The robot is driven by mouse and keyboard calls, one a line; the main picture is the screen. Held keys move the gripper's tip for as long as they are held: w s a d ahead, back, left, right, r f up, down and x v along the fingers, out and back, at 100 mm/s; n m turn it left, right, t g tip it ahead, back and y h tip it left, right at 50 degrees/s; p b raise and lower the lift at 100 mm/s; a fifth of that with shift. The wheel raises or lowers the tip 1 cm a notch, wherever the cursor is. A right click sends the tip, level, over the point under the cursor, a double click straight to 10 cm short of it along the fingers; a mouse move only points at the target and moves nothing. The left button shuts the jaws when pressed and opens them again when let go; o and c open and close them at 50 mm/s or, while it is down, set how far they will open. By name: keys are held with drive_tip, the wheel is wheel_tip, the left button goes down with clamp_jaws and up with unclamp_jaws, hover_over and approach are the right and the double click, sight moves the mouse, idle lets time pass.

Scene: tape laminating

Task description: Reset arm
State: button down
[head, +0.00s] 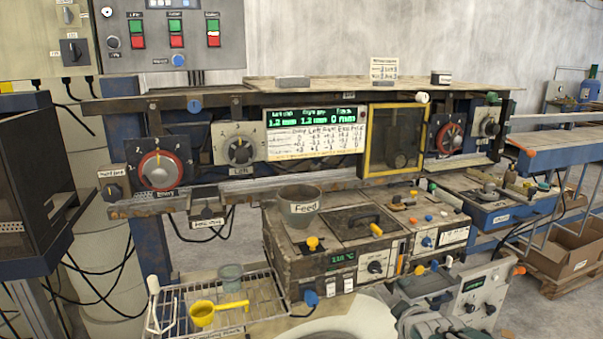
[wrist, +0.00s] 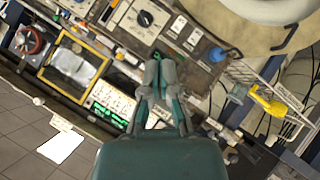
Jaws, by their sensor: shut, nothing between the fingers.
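My gripper (wrist: 161,72) shows in the wrist view with its two grey fingertips together, shut and empty. It is over the front of the laminating machine, which appears rotated in that view. Part of my grey-green arm shows at the lower right of the head view; the fingertips cannot be made out there. The machine's panel carries a green display (head: 296,117), a yellow-framed window (head: 393,139) and red-ringed dials (head: 158,168). I cannot tell the exact gap between the fingertips and the machine.
A box with a "Feed" cup (head: 301,206) and a temperature display stands before the panel. A wire rack (head: 245,318) holds a yellow scoop (head: 203,313) and a clear cup (head: 230,277). A blue toolbox (head: 497,211) is at the right, and a cardboard box (head: 566,250) sits on a pallet.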

drive_tip(key=s+a+r+m+g, duration=0.1)
drive_tip(key=s+m+g, duration=0.1)
drive_tip(key=s, duration=0.4)
drive_tip(key=s+a+r+m+g, duration=0.1)
drive_tip(key=s+m, duration=0.2)
drive_tip(key=s, duration=0.4)
drive_tip(key=s+a+m+g+y, duration=0.1)
drive_tip(key=s+a+m+g, duration=0.1)
drive_tip(key=s, duration=0.5)
drive_tip(key=shift+r+m+g, duration=0.3)
drive_tip(key=shift+r+m, duration=0.1)
drive_tip(key=shift+m, duration=0.2)
drive_tip(key=shift+w, duration=0.1)
